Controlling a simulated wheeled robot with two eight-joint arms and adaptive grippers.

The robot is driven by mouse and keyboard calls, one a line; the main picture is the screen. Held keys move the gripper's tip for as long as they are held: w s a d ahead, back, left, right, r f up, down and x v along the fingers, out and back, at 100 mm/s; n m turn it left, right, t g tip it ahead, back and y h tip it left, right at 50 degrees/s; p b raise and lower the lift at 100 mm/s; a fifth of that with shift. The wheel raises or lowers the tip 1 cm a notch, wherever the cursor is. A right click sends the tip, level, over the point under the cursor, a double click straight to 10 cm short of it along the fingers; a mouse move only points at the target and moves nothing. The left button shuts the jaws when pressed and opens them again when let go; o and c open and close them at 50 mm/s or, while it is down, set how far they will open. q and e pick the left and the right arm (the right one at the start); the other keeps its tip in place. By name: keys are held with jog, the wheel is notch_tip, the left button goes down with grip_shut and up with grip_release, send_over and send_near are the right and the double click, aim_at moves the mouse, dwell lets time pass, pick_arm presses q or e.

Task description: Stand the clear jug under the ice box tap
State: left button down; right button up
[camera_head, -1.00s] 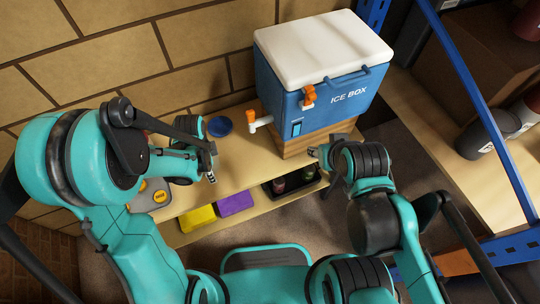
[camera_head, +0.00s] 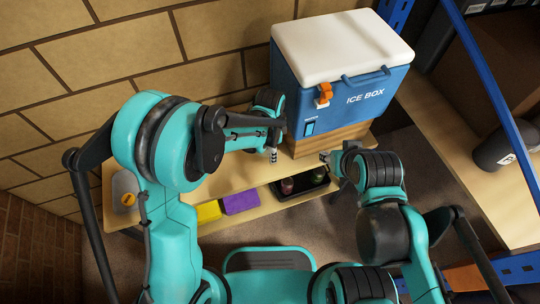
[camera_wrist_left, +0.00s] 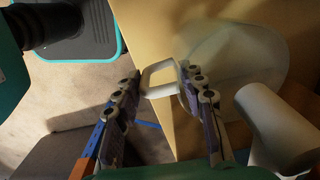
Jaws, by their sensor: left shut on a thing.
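In the left wrist view, a white cylindrical part (camera_wrist_left: 272,122), probably the tap, is close to the right of the clear jug (camera_wrist_left: 240,55). My left gripper (camera_wrist_left: 160,88) has its fingers on either side of the jug's pale handle (camera_wrist_left: 158,76). The left gripper also shows in the head view (camera_head: 274,155). My right gripper (camera_head: 326,157) is by the wooden block; its opening is unclear.
The wooden bench (camera_head: 180,205) runs along the brick wall. A yellow block (camera_head: 208,210), a purple block (camera_head: 240,202) and a dark tray (camera_head: 305,188) with bottles are below its front edge. A blue rack and shelf (camera_head: 480,175) stand at the right.

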pick_arm(q)
notch_tip(320, 180, down, 2)
jog(key=shift+f+b, duration=0.2)
jog(key=shift+b, duration=0.15)
jog(key=shift+a+f, duration=0.1)
jog(key=shift+f, duration=0.25)
jog(key=shift+r, duration=0.1)
jog(key=shift+f, duration=0.2)
jog(key=c, duration=1.2)
grip_release()
jog(key=shift+r, duration=0.1)
